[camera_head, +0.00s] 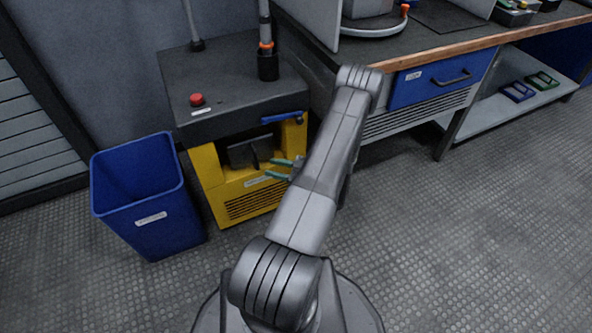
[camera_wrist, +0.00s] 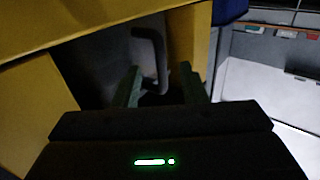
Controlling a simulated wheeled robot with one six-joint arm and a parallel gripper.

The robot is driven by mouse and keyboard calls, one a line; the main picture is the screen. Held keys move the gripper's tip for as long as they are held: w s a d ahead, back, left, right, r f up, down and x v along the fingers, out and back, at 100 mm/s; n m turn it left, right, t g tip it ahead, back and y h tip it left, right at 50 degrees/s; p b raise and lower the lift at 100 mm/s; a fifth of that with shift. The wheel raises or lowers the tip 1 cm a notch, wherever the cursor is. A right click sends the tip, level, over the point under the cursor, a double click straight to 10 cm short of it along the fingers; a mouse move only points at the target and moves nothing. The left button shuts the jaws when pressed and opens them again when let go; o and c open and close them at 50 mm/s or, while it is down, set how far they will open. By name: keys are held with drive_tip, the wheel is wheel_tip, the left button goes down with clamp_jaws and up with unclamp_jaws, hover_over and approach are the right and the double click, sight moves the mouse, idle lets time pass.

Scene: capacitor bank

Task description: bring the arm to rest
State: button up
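My gripper (camera_head: 272,168) is in front of the yellow cabinet, with its two teal fingers pointing left and a gap between them. It also shows in the wrist view (camera_wrist: 160,84), where the fingers stand apart with nothing visibly clamped. A dark curved handle (camera_wrist: 157,50) shows beyond and between the fingertips, inside the cabinet's dark recess. Whether a finger touches it I cannot tell. My arm reaches from the base up and bends back down, hiding part of the gripper and wrist in the head view.
The yellow cabinet (camera_head: 207,176) has a dark top with a red button (camera_head: 197,100) and a blue lever (camera_head: 281,117). A blue bin (camera_head: 160,225) stands at its left. A workbench (camera_head: 455,48) with a blue drawer (camera_head: 440,82) is at the right. Floor at the right is clear.

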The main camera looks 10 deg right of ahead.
sight(258, 167)
drive_tip(key=p+v, duration=0.1)
drive_tip(key=v, duration=0.6)
drive_tip(key=shift+d, duration=0.2)
drive_tip(key=shift+s, duration=0.1)
drive_tip(key=b+x, duration=0.2)
drive_tip(key=x, duration=1.2)
drive_tip(key=shift+b, duration=0.4)
drive_tip(key=shift+d+r+p, duration=0.1)
drive_tip(key=shift+r+p, duration=0.3)
